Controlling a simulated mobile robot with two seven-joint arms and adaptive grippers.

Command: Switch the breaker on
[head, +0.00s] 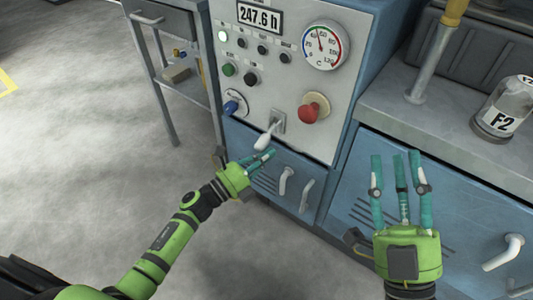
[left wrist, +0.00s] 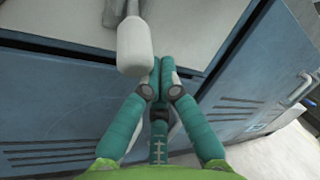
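The lever switch on the grey panel, which looks like the breaker, has a white handle (head: 263,142) that hangs down and out from its plate (head: 278,121). The handle also shows large in the left wrist view (left wrist: 133,48).
A red knob (head: 313,107) sticks out right of the lever, and a blue knob (head: 235,104) sits to its left. Buttons, a gauge (head: 325,45) and an hour display (head: 260,17) are above. Cabinet handles (head: 286,180) stick out below. A jar (head: 503,108) stands on the right counter.

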